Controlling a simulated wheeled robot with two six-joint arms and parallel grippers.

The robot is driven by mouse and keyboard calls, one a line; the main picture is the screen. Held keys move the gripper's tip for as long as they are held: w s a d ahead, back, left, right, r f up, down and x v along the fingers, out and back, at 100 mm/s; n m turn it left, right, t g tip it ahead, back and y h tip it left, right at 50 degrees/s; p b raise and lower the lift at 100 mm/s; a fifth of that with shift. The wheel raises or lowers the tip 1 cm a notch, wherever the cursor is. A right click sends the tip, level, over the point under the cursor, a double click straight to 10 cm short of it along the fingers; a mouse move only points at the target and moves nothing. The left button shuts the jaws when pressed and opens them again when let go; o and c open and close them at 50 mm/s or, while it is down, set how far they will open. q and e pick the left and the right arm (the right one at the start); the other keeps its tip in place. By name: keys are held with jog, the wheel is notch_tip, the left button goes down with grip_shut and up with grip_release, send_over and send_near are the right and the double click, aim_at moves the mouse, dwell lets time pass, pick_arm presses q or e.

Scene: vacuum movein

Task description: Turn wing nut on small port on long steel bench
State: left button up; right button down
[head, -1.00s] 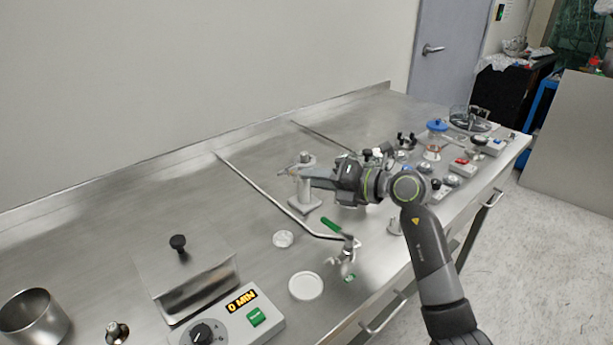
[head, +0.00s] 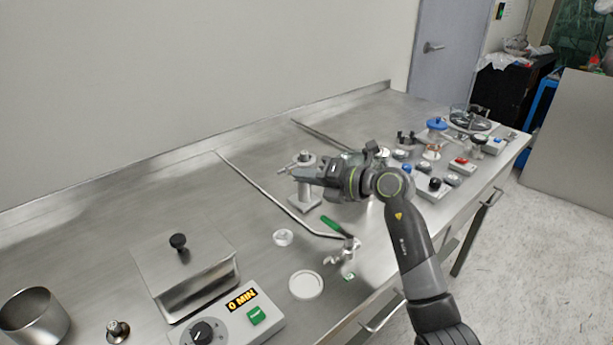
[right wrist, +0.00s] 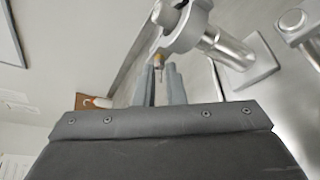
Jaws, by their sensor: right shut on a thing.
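The small port (head: 305,157) is a steel upright on a square foot, standing on the long steel bench (head: 130,215). In the right wrist view a silver ring clamp (right wrist: 186,32) sits around the port, with a small brass-coloured screw end (right wrist: 159,58) at its near side. My right gripper (head: 303,177) is at the clamp from the right. In the right wrist view its fingers (right wrist: 161,85) are close together just below the brass-coloured end, shut on the wing nut, which they mostly hide. My left gripper is not in view.
A bent steel pipe (head: 262,196) lies behind and left of the port, with a green-handled tool (head: 334,226) and a metal clamp (head: 342,253) in front. Several instruments crowd the bench's right end. A control box (head: 232,318) and lidded steel box (head: 185,270) stand front left.

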pick_arm(q)
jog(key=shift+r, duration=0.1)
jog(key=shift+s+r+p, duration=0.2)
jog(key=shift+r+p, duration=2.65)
jog(key=shift+p, duration=0.2)
pick_arm(e)
jog(key=shift+d+f+m+t+y, duration=0.15)
jog(key=shift+m+y, duration=0.5)
jog(key=shift+m, duration=0.8)
jog(key=shift+a+f+m+t+y, duration=0.1)
jog(key=shift+m+t+y, duration=0.15)
jog(key=shift+m+y, duration=0.8)
jog(key=shift+m+h, duration=0.4)
jog(key=shift+m, duration=0.1)
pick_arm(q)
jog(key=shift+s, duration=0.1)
pick_arm(e)
jog(key=c, duration=1.5)
grip_release()
jog(key=shift+d, duration=0.15)
